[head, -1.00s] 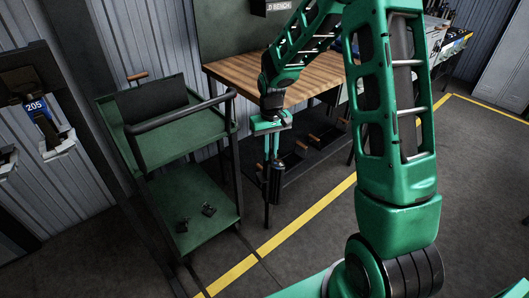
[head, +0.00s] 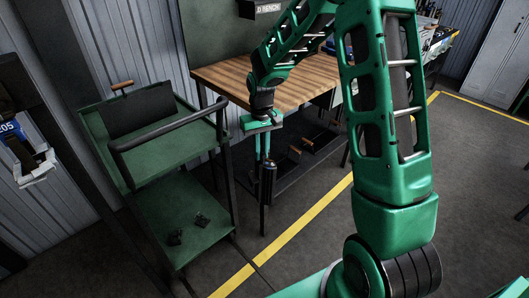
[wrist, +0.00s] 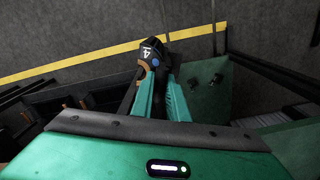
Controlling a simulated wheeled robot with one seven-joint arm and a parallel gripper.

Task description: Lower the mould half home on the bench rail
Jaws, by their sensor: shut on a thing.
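My gripper (head: 263,150) points down in front of the bench, to the right of the green cart. It is shut on a dark mould half (head: 269,180), which hangs below the fingers. In the wrist view the mould half (wrist: 151,50) shows a white "4", a blue dot and a brown patch beyond the teal fingers (wrist: 160,95). The bench (head: 290,85) has a wooden top, with the gripper lower than that top. I cannot make out the bench rail. The held piece appears clear of any surface, above the floor.
The green cart (head: 160,150) has a black handle bar and small black pieces (head: 202,220) on its lower shelf. A dark shelf with bins (head: 310,145) lies under the bench. A rack with a blue "205" part (head: 12,128) stands far left. Floor at right is open.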

